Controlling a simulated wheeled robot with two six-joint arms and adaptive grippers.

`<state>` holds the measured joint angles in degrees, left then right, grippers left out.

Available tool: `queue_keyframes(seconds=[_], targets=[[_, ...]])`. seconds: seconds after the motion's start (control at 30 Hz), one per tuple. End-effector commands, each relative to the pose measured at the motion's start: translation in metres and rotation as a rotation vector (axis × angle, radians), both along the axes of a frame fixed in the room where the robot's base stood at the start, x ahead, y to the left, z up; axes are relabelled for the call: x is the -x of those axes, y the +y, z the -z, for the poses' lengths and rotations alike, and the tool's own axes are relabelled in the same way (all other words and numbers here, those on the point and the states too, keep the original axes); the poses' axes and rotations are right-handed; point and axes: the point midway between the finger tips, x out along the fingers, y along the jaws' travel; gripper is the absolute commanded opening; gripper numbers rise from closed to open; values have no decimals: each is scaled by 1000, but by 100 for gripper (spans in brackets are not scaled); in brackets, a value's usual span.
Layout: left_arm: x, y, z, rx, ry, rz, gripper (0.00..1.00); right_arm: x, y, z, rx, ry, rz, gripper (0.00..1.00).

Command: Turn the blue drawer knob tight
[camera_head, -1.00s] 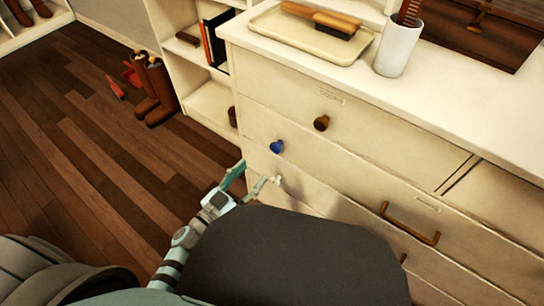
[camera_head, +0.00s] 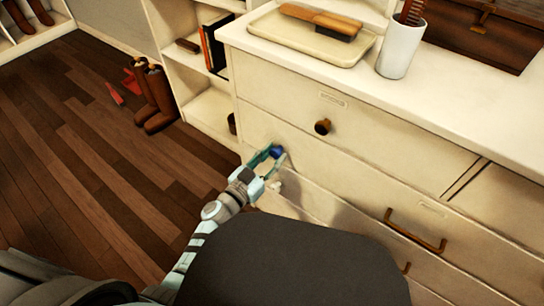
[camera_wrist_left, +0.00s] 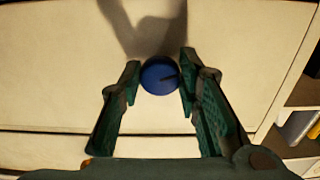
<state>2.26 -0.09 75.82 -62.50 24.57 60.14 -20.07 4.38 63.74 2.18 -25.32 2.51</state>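In the wrist view the fingertips of the left gripper (camera_wrist_left: 160,78) stand on both sides of the knob, with a narrow gap at the left; contact at the right is unclear. My right gripper is not in view.
A small pale piece (camera_head: 275,186) is just below my gripper. A brown handle (camera_head: 414,231) is on a lower drawer. A tray (camera_head: 312,38) and white cup (camera_head: 401,50) stand on top. Boots (camera_head: 158,98) stand on the floor.

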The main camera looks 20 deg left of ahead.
Motion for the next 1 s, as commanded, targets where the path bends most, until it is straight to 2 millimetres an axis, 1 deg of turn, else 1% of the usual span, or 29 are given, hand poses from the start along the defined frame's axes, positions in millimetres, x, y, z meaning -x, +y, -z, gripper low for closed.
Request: queue_keyframes(seconds=[0.27,0.47,0.67,1.0], targets=[[0,1,0,-15,-5,-1,3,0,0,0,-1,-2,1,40],[0,1,0,-77,-29,-2,3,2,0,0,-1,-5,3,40],[0,1,0,-200,-77,-1,3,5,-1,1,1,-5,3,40],[0,1,0,-492,-193,0,3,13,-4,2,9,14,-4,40]])
